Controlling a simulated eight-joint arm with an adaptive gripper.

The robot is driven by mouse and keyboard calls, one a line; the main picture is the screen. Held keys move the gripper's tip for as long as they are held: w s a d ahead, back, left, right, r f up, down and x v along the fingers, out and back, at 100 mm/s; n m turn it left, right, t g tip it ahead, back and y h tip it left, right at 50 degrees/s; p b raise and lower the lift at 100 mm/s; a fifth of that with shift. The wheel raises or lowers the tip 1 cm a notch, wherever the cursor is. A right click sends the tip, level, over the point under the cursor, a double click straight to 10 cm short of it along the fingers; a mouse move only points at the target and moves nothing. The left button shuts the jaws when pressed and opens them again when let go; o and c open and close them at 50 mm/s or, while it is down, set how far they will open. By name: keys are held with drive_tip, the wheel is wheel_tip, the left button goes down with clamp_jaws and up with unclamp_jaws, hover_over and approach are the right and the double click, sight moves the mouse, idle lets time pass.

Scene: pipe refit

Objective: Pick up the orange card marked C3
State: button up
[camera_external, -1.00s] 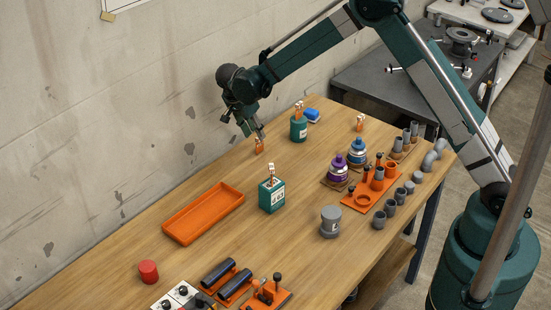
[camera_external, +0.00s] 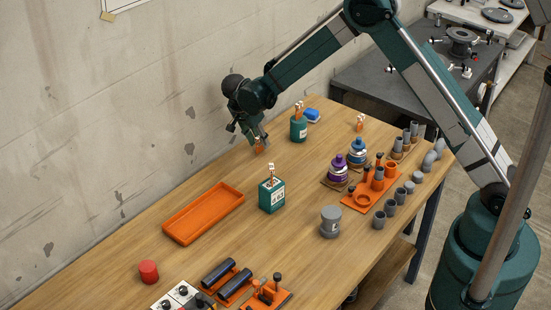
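A small orange card (camera_external: 259,149) is at the far side of the wooden table, between the wall and the green containers. Its marking is too small to read, so I cannot tell whether it is C3. My gripper (camera_external: 257,145) points down at this card, with its fingers around or right beside it. The fingers partly hide the card, and I cannot tell whether they are closed on it. Other small orange-and-white pieces stand in a green round container (camera_external: 298,131), in a green box (camera_external: 271,197) and at the back right (camera_external: 360,123).
An orange tray (camera_external: 203,213) lies empty to the left. A blue item (camera_external: 312,115) lies behind the round container. Purple and blue bottles, an orange rack (camera_external: 358,203) and grey pipe pieces fill the right side. A grey cylinder (camera_external: 330,221) stands near the front edge.

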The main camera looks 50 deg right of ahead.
drive_tip(key=shift+c, duration=0.5)
drive_tip(key=c, duration=0.7)
drive_tip(key=shift+r, duration=0.15)
drive_tip(key=shift+r, duration=4.85)
